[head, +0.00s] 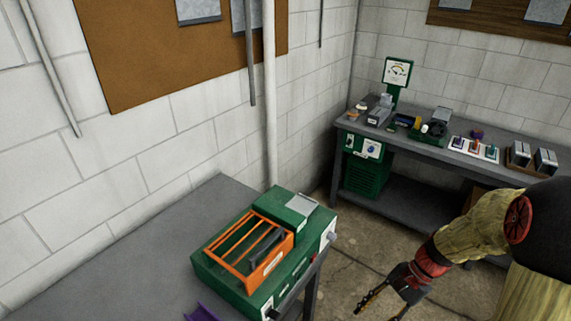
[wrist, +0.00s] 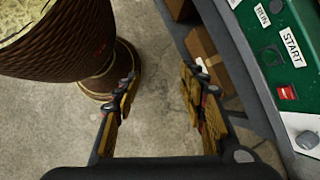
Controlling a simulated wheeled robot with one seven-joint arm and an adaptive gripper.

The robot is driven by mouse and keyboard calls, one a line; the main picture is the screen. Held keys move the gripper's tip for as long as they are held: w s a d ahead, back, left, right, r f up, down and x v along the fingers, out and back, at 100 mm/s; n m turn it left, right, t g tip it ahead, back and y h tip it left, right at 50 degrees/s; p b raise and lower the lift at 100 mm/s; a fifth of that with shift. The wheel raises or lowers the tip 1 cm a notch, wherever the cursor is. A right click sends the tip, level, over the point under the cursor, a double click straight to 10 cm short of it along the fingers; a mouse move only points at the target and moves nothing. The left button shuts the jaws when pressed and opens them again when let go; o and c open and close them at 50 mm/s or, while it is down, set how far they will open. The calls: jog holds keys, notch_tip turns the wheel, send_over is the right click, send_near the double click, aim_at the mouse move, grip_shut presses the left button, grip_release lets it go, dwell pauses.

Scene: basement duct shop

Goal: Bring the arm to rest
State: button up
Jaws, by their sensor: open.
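My gripper (head: 380,303) hangs at the lower right of the head view, over the concrete floor and to the right of the near bench. Its arm comes in from the right edge. In the wrist view the two fingers of my gripper (wrist: 160,90) stand wide apart. Nothing is between them but bare floor (wrist: 155,125) further below.
A green machine (head: 215,272) with an orange guard (head: 238,272) sits on the near grey bench (head: 120,270). Its START panel (wrist: 270,60) shows close on the right in the wrist view. A far bench (head: 400,187) holds several items. Cardboard boxes (wrist: 205,60) are low down.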

jog(key=s+a+r+n+t+h+b, duration=0.2)
jog(key=s+r+n+t+h, duration=0.1)
jog(key=r, duration=0.6)
jog(key=s+a+r+n+t+h+b, duration=0.2)
jog(key=s+r+n+t+h+b, duration=0.1)
jog(key=s+r+n, duration=0.3)
notch_tip(320, 180, up, 3)
jog(key=shift+a+r+n+t, duration=0.2)
jog(key=shift+n+t, duration=0.7)
jog(key=shift+n, duration=0.3)
jog(key=shift+c, duration=1.3)
